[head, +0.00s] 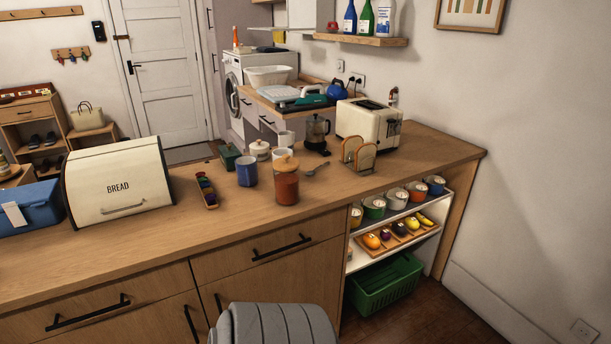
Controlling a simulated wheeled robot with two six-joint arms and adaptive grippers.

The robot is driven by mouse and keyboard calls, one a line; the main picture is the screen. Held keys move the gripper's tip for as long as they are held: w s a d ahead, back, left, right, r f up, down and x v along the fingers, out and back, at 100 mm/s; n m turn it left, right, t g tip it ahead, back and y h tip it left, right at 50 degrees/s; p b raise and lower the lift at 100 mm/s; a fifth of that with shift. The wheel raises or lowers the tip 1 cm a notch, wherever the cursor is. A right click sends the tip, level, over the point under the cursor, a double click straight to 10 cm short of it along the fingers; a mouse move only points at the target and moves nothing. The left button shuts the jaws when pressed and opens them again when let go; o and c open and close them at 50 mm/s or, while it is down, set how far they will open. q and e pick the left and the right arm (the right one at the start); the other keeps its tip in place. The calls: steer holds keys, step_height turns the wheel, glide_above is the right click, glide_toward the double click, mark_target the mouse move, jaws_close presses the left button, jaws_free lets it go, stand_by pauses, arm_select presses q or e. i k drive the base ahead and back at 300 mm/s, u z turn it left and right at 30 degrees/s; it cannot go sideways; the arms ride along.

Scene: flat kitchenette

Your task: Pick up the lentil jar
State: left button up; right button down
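The lentil jar (286,187) is most likely the clear jar with a wooden lid and reddish-orange contents. It stands upright on the wooden counter (330,215), near the front edge, in the head view. Neither my left nor my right gripper is in view.
A bread box (118,184) and a blue box (34,208) stand at the left. A tray of colored items (207,191) lies left of the mug. A toast rack (358,155), moka pot (317,132) and toaster (368,121) stand behind right. Counter in front is clear.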

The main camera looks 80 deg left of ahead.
mark_target(286, 185)
steer(key=u, duration=0.5)
steer(key=i, duration=0.85)
steer(key=u, duration=0.75)
